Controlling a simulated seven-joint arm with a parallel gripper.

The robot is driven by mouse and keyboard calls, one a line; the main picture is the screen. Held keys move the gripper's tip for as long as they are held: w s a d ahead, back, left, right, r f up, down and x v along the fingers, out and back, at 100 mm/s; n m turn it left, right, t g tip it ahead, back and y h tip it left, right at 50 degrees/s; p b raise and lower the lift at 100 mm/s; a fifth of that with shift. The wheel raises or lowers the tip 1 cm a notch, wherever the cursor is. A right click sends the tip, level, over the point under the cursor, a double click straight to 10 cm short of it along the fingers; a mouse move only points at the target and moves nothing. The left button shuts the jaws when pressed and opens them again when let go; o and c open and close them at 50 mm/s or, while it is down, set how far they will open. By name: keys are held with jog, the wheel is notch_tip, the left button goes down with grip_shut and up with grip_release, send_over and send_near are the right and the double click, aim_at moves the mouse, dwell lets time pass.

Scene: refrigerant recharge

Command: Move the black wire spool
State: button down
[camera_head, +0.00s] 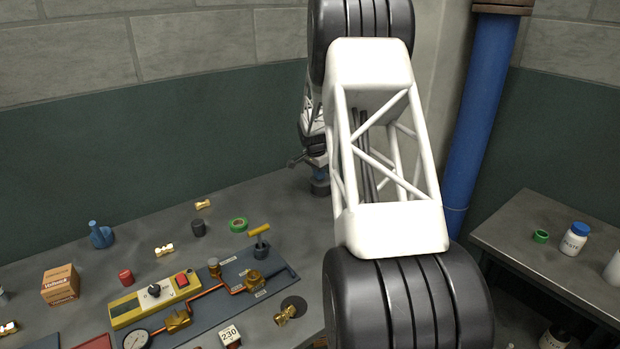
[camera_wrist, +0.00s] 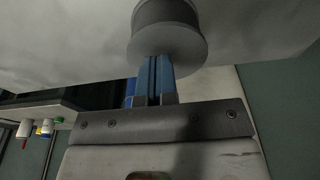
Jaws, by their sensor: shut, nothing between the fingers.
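The black wire spool (camera_head: 320,187) stands on the back of the workbench, just below my gripper (camera_head: 318,168) in the head view. In the wrist view the spool (camera_wrist: 168,32) shows as a dark grey flanged cylinder right beyond the blue fingertips (camera_wrist: 155,62). The fingers are together with nothing held between them. The fingertips overlap the spool's near flange in the picture; I cannot tell whether they touch it. My arm hides part of the bench to the right of the spool.
A manifold board (camera_head: 245,285) with brass parts and a yellow device (camera_head: 155,300) lies at the front. A blue pipe (camera_head: 485,110) rises right. The bench just left of the spool is clear.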

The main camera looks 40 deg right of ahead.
jog(key=shift+d, duration=1.2)
jog(key=shift+d+f, duration=0.15)
jog(key=shift+f, duration=0.1)
jog(key=shift+s+f, duration=0.1)
jog(key=shift+f, duration=0.75)
jog(key=a, duration=2.1)
jog(key=shift+s+f, duration=0.15)
jog(key=shift+f, duration=0.15)
jog(key=shift+d+r, duration=0.2)
jog(key=shift+r, duration=0.85)
jog(key=shift+r, duration=0.15)
